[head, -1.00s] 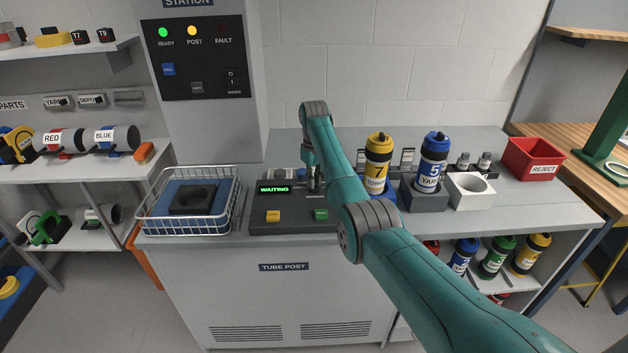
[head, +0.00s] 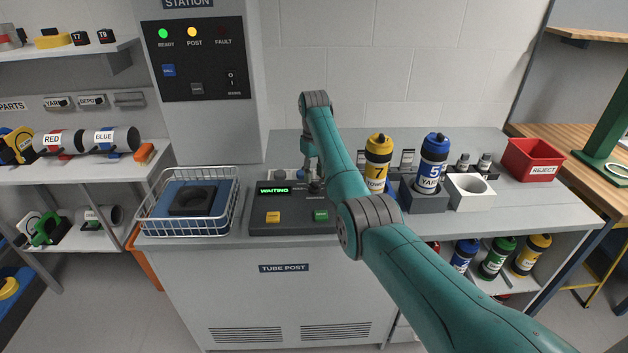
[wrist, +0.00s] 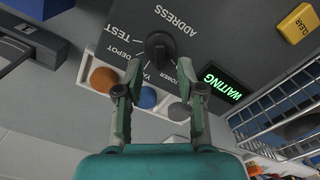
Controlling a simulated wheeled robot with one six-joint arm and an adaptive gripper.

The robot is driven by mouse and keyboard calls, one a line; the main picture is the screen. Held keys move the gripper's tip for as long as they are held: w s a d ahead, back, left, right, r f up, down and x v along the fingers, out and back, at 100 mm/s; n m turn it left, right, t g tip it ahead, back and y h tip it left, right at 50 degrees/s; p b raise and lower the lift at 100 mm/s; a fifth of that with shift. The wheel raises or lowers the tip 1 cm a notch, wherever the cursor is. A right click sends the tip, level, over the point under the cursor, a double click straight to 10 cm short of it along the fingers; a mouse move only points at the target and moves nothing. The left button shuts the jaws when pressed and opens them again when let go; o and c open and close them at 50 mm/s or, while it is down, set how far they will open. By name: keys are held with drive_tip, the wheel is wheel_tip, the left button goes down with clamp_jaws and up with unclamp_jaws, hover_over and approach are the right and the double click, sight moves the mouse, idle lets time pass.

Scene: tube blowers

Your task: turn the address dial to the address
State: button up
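The address dial (wrist: 160,46) is a black knob on the grey console (head: 290,224), with TEST, DEPOT, YARD and TOWER printed around it and ADDRESS above in the wrist view. I cannot tell for certain which label its pointer faces. My gripper (wrist: 160,78) is open and empty, its two fingers apart on either side of the space just short of the knob. In the head view my gripper (head: 311,172) is over the console, partly hidden by my arm. The green display (head: 274,190) reads WAITING and also shows in the wrist view (wrist: 222,83).
The yellow tube (head: 377,165) and blue tube (head: 432,165) stand to the right. Orange, blue and grey round pieces lie beside the dial.

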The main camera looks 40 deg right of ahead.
sight(315, 184)
wheel_tip(315, 184, up, 9)
idle(0.3)
drive_tip(key=shift+s+f, duration=0.1)
drive_tip(key=shift+f, duration=0.05)
idle(0.4)
